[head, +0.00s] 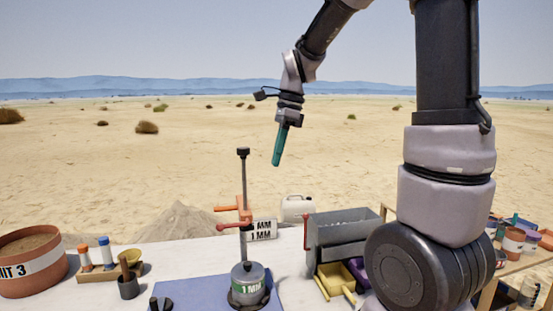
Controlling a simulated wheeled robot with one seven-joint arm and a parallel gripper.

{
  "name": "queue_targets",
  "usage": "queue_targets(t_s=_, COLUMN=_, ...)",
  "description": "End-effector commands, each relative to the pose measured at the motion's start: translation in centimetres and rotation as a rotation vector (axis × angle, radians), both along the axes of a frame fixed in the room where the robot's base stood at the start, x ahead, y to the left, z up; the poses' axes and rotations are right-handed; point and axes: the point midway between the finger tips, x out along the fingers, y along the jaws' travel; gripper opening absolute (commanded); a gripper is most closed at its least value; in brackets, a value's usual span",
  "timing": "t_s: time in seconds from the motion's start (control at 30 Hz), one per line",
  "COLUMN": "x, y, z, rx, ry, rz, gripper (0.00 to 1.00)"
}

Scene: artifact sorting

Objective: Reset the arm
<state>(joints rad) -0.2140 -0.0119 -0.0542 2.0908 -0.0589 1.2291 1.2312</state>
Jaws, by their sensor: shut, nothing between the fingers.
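My gripper (277,158) hangs in the air above the far edge of the white table, in the upper middle of the head view. Its teal fingers point down and slightly left. They are shut with nothing between them, and touch nothing. My arm comes down to it from the top right, bent at the wrist.
A white jug (297,207) is behind. The air around my gripper is clear.

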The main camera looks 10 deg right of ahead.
Motion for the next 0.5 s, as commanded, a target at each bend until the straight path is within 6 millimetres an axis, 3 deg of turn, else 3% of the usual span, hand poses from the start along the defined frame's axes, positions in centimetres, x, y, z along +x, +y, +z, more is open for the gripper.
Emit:
queue_targets(t_s=0.17, x=-0.5, y=-0.4, z=0.6, rx=0.003, ry=-0.035, rz=0.037, gripper=0.0)
queue_targets(t_s=0.27, x=-1.8, y=-1.4, z=2.0, rx=0.002, ry=-0.121, rz=0.136, gripper=0.0)
queue_targets(t_s=0.5, x=-7.2, y=-4.9, z=5.8, rx=-0.096, ry=-0.462, rz=0.548, gripper=0.0)
